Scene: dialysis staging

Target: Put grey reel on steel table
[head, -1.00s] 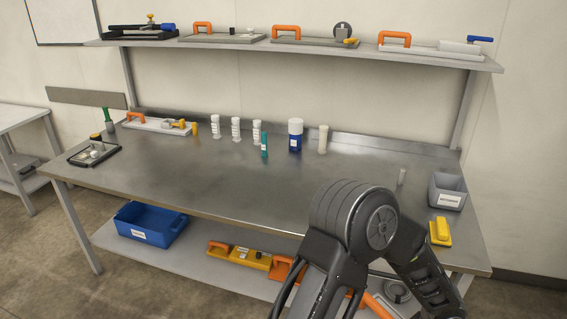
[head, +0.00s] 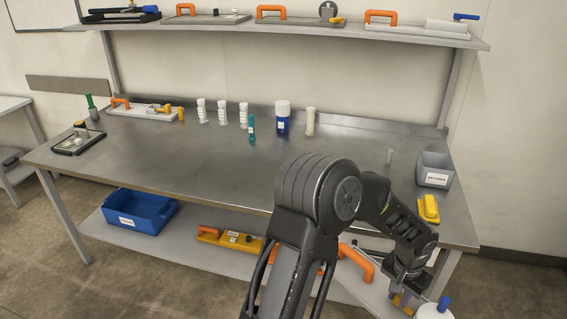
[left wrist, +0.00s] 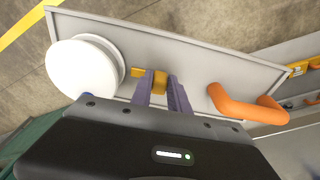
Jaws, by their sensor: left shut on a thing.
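My left gripper (head: 404,288) is low at the right, beyond the steel table's (head: 215,160) front edge. It is shut on a small yellow block (left wrist: 151,80), which stands on a grey board (left wrist: 190,50) in the left wrist view. That board also carries a white-faced reel (left wrist: 84,68) left of the jaws and an orange handle (left wrist: 245,104) right of them. In the head view the reel (head: 432,313) shows at the bottom edge with a blue knob; the grey colour of its sides cannot be told. My right gripper is not in view.
The table's middle and front are clear. A grey bin (head: 435,170) and yellow block (head: 428,208) stand at its right end. White bottles (head: 223,112) and a blue jar (head: 283,118) stand at the back. A blue bin (head: 139,209) is on the lower shelf.

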